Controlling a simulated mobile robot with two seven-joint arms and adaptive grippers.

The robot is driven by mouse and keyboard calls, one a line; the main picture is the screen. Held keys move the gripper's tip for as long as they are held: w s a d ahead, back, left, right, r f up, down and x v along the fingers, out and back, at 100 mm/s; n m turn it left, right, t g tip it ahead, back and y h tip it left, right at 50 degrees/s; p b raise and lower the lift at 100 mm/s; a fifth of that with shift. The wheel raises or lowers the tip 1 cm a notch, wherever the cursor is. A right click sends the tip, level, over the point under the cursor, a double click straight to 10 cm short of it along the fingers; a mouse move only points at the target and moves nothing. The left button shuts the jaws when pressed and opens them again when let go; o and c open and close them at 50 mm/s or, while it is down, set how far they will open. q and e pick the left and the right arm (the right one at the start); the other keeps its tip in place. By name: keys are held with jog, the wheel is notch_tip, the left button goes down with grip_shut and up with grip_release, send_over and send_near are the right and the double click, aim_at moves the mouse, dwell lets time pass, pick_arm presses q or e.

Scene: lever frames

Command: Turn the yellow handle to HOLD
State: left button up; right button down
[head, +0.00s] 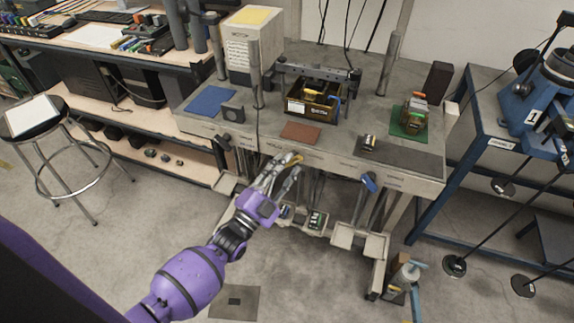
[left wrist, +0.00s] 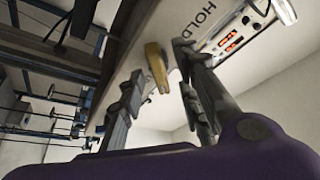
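The yellow handle (head: 292,159) is at the front edge of the grey workbench, at the tips of my left gripper (head: 282,170). In the left wrist view the yellow handle (left wrist: 157,68) sits between the two fingers of my left gripper (left wrist: 160,78). The fingers are apart, with a gap beside the handle, so the gripper looks open around it. The word HOLD (left wrist: 200,18) is printed on the pale panel beside the handle. Other markings for the handle are not readable. My right gripper is not in view.
A blue handle (head: 369,183) hangs at the bench front to the right. The workbench (head: 340,155) carries a dark box (head: 312,102), a blue mat (head: 209,100) and a green mat (head: 408,123). A stool (head: 35,118) stands left. The floor before the bench is mostly clear.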

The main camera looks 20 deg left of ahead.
pick_arm(q)
jog(key=shift+w+d+r, duration=0.1)
jog(key=shift+w+d, duration=0.05)
jog(key=shift+w, duration=0.35)
jog(key=shift+c, duration=0.2)
grip_shut()
